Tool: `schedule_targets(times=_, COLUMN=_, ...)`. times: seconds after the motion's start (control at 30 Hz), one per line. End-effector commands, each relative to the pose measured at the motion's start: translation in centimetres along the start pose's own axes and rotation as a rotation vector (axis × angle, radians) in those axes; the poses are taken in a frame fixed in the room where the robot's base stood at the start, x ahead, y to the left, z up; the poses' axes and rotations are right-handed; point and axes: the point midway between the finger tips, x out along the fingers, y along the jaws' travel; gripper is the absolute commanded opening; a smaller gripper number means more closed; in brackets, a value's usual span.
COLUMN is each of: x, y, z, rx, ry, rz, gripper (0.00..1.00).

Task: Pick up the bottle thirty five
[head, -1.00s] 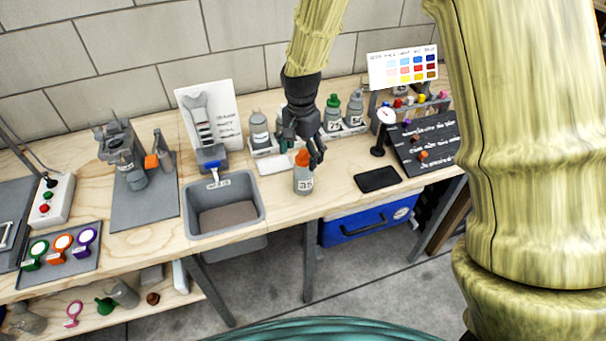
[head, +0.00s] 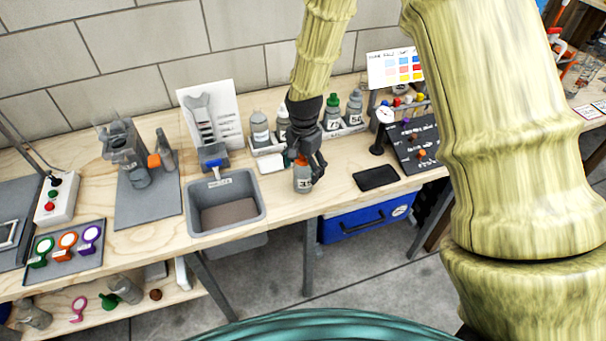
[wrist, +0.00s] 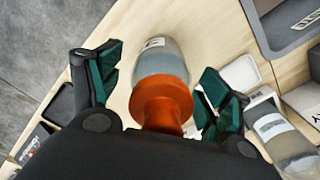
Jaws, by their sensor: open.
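The bottle labelled 35 (head: 303,183) is grey with an orange cap and stands upright on the wooden bench, right of the grey sink. My gripper (head: 305,166) is over it from above, with fingers on either side of its upper part. In the wrist view the bottle's orange cap (wrist: 161,102) lies between the two green-padded fingertips of my gripper (wrist: 155,85). The fingers are open, with a visible gap on each side of the bottle.
The grey sink (head: 191,215) is close on the left. A white tray with several grey bottles (head: 333,112) stands behind my gripper. A black flat pad (head: 376,179) lies to the right, and a small dial stand (head: 384,116) is beyond it. The bench's front edge is near.

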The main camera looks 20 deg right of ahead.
Motion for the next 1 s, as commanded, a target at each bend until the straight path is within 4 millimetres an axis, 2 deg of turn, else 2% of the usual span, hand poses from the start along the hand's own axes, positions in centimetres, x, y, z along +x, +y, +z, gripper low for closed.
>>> schedule_targets(times=0.03, x=0.0, y=0.0, z=0.0, rx=0.000, ry=0.000, rz=0.000, gripper=0.78)
schedule_targets(times=0.07, x=0.0, y=0.0, z=0.0, rx=0.000, ry=0.000, rz=0.000, gripper=0.72)
schedule_targets(times=0.37, x=0.0, y=0.0, z=0.0, rx=0.000, ry=0.000, rz=0.000, gripper=0.17)
schedule_targets(times=0.73, x=-0.4, y=0.0, z=0.0, rx=-0.001, ry=0.001, rz=-0.001, gripper=0.16)
schedule_targets(times=1.0, x=-2.9, y=-0.1, z=-0.1, rx=0.000, ry=0.002, rz=-0.002, gripper=0.16)
